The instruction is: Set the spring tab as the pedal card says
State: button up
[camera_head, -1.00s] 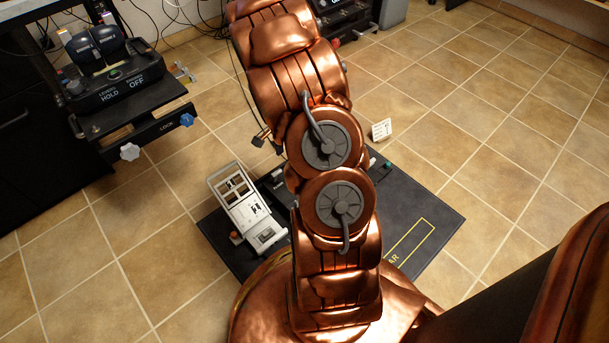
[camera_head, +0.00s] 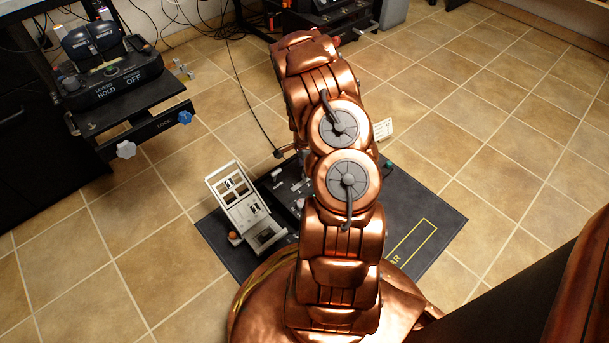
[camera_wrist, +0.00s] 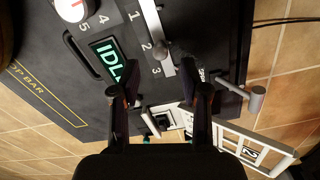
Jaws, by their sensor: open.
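The pedal unit's black base (camera_head: 432,215) lies on the floor, partly hidden by my arm in the head view. In the wrist view its dark panel (camera_wrist: 60,60) carries the marks 1, 2 and 3 beside a slot with a grey tab (camera_wrist: 160,50), whose knob sits near the 2. Lettering near the 3 is partly hidden by a finger. My gripper (camera_wrist: 163,95) is open and empty above the panel, its fingers toward the 3 end of the slot. A small white card (camera_head: 382,129) stands behind the base; its print is too small to read.
A white pedal frame (camera_head: 230,186) with numbered tags is at the base's left. A grey handle (camera_wrist: 240,92) projects right of my fingers. A round dial (camera_wrist: 72,10) and green-lit display (camera_wrist: 110,60) are on the panel. A throttle console (camera_head: 112,75) stands at left.

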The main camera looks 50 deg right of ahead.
notch_tip(320, 180, down, 4)
jog(key=shift+f+b, duration=0.25)
jog(key=shift+b, duration=0.45)
grip_shut()
